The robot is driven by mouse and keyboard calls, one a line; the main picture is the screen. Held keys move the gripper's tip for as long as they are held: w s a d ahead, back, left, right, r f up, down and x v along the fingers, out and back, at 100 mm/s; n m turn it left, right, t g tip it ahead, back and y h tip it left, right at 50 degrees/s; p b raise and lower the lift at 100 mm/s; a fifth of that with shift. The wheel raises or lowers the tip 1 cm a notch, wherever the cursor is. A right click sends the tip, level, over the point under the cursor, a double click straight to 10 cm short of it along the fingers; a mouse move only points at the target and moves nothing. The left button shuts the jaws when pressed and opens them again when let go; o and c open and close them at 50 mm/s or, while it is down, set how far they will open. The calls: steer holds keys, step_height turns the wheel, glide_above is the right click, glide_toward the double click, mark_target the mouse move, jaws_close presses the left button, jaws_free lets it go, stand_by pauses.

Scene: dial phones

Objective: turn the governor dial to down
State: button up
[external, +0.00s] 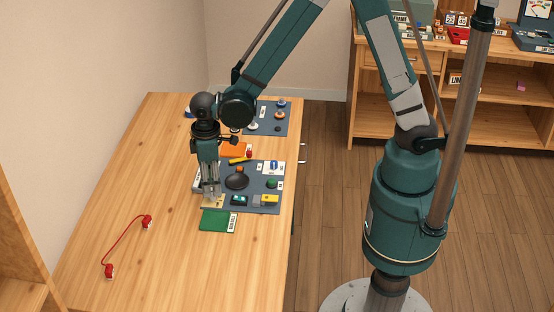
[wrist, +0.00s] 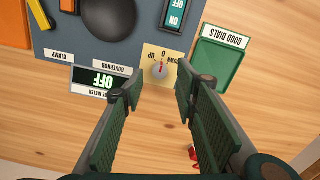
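The governor dial (wrist: 160,71) is a small grey knob with a red mark, on a beige plate (wrist: 150,54) at the edge of the dark panel in the wrist view. In the external view my gripper (external: 210,194) points down over the beige plate (external: 213,202), and the knob is hidden.
A green "GOOD DIALS" tray (wrist: 219,62) lies close to the dial. A dark round knob (external: 237,181) stands on the panel. A red cord (external: 122,240) lies on the otherwise clear table front.

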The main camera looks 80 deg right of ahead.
mark_target(213, 194)
steer(key=shift+f, duration=1.9)
steer(key=c, duration=0.9)
